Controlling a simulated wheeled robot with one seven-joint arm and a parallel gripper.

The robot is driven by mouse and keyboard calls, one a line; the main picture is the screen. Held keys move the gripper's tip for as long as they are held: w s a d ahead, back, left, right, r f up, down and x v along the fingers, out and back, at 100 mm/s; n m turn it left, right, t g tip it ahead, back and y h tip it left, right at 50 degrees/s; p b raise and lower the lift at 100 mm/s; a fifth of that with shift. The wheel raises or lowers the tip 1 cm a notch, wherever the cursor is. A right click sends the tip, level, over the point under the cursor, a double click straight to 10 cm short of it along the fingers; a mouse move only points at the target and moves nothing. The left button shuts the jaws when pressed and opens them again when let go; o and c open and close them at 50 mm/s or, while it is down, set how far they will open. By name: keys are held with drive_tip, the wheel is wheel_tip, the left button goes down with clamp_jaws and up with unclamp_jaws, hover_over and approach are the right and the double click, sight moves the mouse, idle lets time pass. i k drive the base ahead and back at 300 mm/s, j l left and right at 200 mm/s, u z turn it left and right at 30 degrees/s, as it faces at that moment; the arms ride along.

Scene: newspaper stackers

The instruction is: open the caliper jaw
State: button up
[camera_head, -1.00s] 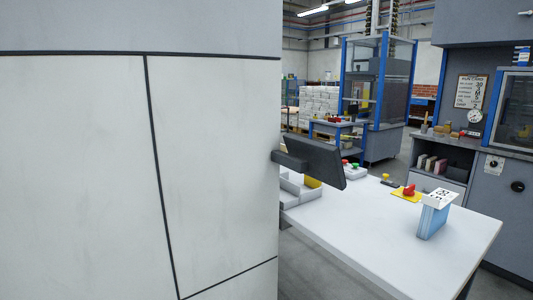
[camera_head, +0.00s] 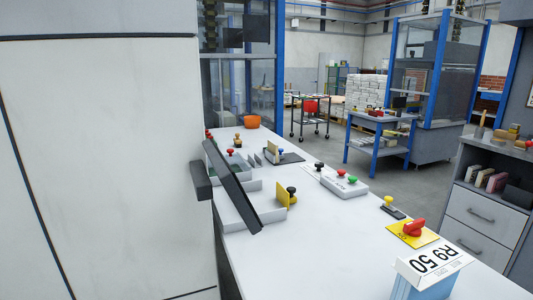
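I cannot pick out the caliper or its jaw for certain in the head view. A white table (camera_head: 330,240) runs from the near right to the back centre, with several small devices on it. One has an upright yellow plate (camera_head: 282,196) and a black knob (camera_head: 291,191). A similar yellow-plated piece (camera_head: 272,152) stands farther back on a dark base. A red knob (camera_head: 413,228) sits on a yellow plate near the front right. My gripper is not in view.
A large white panel (camera_head: 100,150) fills the left. A tilted dark screen (camera_head: 232,186) hides part of the table and grey trays. A white-and-blue box (camera_head: 430,272) stands at the near right corner.

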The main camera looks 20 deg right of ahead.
sight(281, 155)
drive_tip(key=i+l, duration=0.15)
drive_tip(key=l, duration=0.2)
drive_tip(key=i+l, duration=0.15)
drive_tip(key=l, duration=0.15)
drive_tip(key=i+l, duration=0.15)
drive_tip(key=l, duration=0.2)
drive_tip(key=i+l, duration=0.1)
drive_tip(key=l, duration=0.2)
drive_tip(key=k+l, duration=0.45)
drive_tip(key=i+l+u, duration=0.25)
drive_tip(key=l, duration=0.75)
drive_tip(key=l+u, duration=0.25)
drive_tip(key=l, duration=0.7)
drive_tip(key=i+l+u, duration=0.3)
drive_tip(key=i+l, duration=0.2)
drive_tip(key=l, duration=0.25)
drive_tip(key=i+l+u, duration=0.15)
drive_tip(key=l, duration=0.25)
drive_tip(key=i+l+u, duration=0.15)
drive_tip(key=l, duration=0.3)
drive_tip(key=i+l+u, duration=0.1)
drive_tip(key=i+l, duration=0.5)
drive_tip(key=i+j, duration=0.35)
drive_tip(key=i, duration=0.05)
